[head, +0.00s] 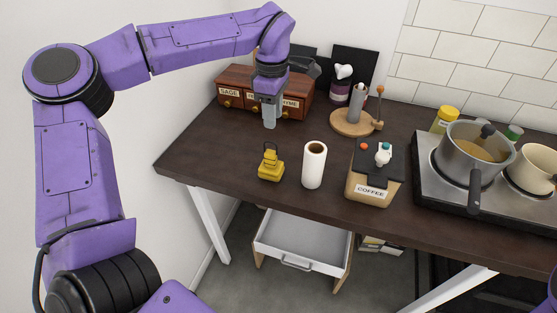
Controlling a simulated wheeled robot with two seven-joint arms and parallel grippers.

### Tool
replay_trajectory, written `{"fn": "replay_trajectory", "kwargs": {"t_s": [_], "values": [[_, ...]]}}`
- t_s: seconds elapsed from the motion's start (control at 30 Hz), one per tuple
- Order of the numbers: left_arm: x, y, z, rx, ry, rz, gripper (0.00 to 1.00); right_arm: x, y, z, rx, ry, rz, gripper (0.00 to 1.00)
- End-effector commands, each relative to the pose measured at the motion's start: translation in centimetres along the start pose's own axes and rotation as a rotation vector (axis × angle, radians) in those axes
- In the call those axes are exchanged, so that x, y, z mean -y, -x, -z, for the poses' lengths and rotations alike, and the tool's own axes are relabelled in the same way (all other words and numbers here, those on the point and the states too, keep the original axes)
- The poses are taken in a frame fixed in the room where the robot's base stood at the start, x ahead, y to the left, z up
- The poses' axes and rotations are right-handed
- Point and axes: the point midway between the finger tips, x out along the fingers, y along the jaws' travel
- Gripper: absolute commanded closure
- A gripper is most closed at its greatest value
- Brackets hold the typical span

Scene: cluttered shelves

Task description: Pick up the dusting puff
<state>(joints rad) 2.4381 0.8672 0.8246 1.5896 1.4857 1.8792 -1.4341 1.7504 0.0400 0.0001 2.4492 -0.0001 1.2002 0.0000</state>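I cannot say for certain which item is the dusting puff. A small white puff-like piece (344,71) shows at the back of the counter, above a dark purple and white jar (340,93). My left gripper (269,122) points straight down in front of the wooden spice box, left of that jar and apart from it. Its grey fingers overlap in this view, so their opening is hidden, and no held item shows. Only a purple bit of my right arm shows at the lower right edge; its gripper is out of view.
A spice box (237,104), round wooden board (349,124), yellow item (270,166), paper roll (314,167) and coffee box (372,186) stand on the dark counter (210,160). A pot (470,155) sits on the stove at right. The counter's left front is clear.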

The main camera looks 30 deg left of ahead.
Motion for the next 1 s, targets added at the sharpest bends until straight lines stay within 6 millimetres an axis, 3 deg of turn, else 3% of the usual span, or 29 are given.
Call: {"fn": "replay_trajectory", "kwargs": {"t_s": [0.1,0.53,0.83,0.93,1.0], "values": [[0.3,-2.4,0.4,0.000,0.005,0.006,0.64,-0.1,0.2,0.0,0.001,0.000,-0.001,0.57],[0.1,-8.9,0.6,0.000,0.012,0.005,0.64,-0.2,1.6,0.6,0.001,0.000,-0.001,0.57],[0.0,-9.9,0.4,0.000,0.011,0.001,0.64,-0.2,1.6,0.6,0.001,0.000,-0.001,0.57],[0.0,-9.9,0.4,0.000,0.011,0.001,0.96,-0.2,1.5,0.6,0.001,0.000,-0.001,0.57],[0.0,-9.9,0.4,0.000,0.011,0.001,1.00,-0.2,1.5,0.6,0.001,0.000,-0.001,0.57]]}}
